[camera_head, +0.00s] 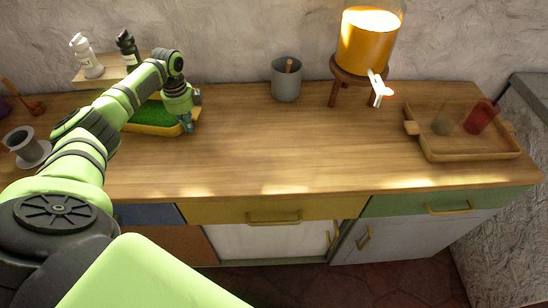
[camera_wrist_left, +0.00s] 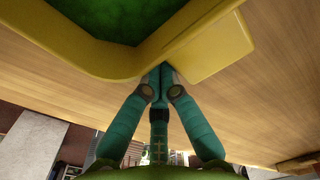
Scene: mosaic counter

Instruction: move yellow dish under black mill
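The yellow dish (camera_head: 153,129) has a green inside and stands on the counter at the left, partly hidden by my left arm. The black mill (camera_head: 127,48) stands upright on a low wooden riser (camera_head: 92,80) behind the dish. My left gripper (camera_head: 188,127) is at the dish's right end. In the left wrist view its teal fingertips (camera_wrist_left: 161,74) are together, at the corner between the dish's rim (camera_wrist_left: 120,66) and its yellow end tab (camera_wrist_left: 212,50). They appear to touch the dish, with nothing visible between them. My right gripper is not in view.
A white mill (camera_head: 86,57) shares the riser. A grey cup on a saucer (camera_head: 30,158) is at the far left. A grey pot (camera_head: 286,80), a drink dispenser (camera_head: 366,45) and a wooden tray (camera_head: 470,152) stand farther right. The middle counter is clear.

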